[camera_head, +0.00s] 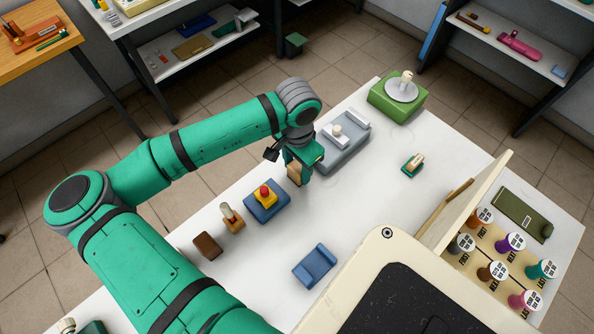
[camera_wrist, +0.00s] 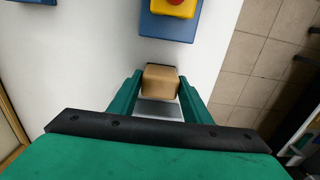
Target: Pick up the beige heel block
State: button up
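The beige heel block (camera_head: 293,174) is a small tan block at the near side of the white table, with a dark strip along one edge. It also shows in the wrist view (camera_wrist: 160,80), between the two green fingers. My gripper (camera_head: 302,160) is right at the block, at the end of the green arm. In the wrist view my gripper (camera_wrist: 160,88) has one finger on each side of the block, very close to its sides. I cannot tell whether the fingers press on it, or whether its underside touches the table.
A blue base with a yellow and red button (camera_head: 266,196) stands left of the block. A grey device (camera_head: 343,145) is close on its right. A blue holder (camera_head: 315,266) and a small green brush-like item (camera_head: 413,163) lie farther off. The table's middle is clear.

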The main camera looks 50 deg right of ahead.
jog(key=c, duration=0.6)
jog(key=shift+o, duration=0.2)
jog(key=shift+w, duration=0.1)
